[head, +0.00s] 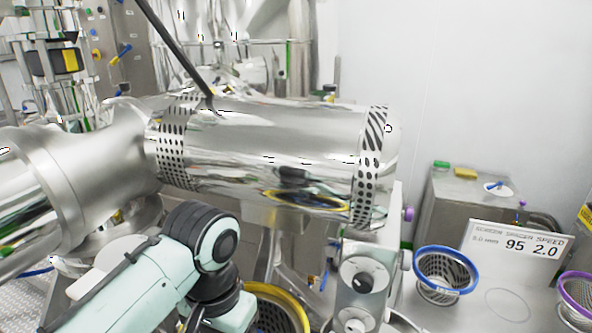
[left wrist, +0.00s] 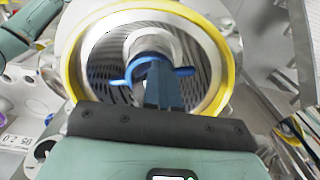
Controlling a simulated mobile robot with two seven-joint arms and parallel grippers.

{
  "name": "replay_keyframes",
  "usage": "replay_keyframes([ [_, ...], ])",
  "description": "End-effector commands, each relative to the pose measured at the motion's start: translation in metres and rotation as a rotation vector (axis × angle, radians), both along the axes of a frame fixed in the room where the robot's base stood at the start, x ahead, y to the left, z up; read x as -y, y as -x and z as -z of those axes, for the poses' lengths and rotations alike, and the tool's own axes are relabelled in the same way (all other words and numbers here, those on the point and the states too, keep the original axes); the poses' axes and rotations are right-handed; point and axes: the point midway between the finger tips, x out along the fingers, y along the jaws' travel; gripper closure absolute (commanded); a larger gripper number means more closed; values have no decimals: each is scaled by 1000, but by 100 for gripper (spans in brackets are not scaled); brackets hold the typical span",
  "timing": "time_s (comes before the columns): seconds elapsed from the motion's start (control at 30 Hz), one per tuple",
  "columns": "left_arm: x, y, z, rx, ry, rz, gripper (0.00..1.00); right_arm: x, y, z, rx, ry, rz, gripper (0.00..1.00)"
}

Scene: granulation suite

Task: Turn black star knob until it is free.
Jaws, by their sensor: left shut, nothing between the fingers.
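My left gripper (left wrist: 164,72) shows in the left wrist view. Its fingers are together, with nothing seen between them, in front of a blue curved bar (left wrist: 185,71) at the middle of a yellow-rimmed perforated screen (left wrist: 233,68). I cannot tell if the fingers touch the bar. I cannot make out a black star knob for certain; it may be hidden behind the fingers. In the head view my left arm comes in from the lower left and its gripper is hidden. A yellow-rimmed screen (head: 292,297) is partly visible beside that arm. My right gripper is not in view.
A large steel cylinder (head: 270,140) crosses above my arm. A blue-rimmed basket (head: 446,270), a purple-rimmed basket (head: 577,292) and a sign (head: 520,247) are at the right.

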Motion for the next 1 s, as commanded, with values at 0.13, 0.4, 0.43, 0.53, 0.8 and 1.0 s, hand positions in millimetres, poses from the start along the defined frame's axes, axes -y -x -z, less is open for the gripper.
replay_keyframes([
  [0.13, 5, 1, -2, 8, 5, 1, 100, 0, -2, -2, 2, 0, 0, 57],
  [0.4, 13, 3, -2, 9, 5, 0, 100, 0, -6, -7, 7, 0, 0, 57],
  [0.43, 14, 3, -2, 9, 5, 0, 100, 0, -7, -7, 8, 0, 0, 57],
  [0.53, 16, 4, -2, 9, 5, 0, 100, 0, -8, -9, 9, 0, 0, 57],
  [0.8, 14, 10, -1, 6, 6, 0, 100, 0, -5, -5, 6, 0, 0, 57],
  [1.0, 14, 12, -8, 5, 3, 0, 100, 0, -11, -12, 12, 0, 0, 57],
])
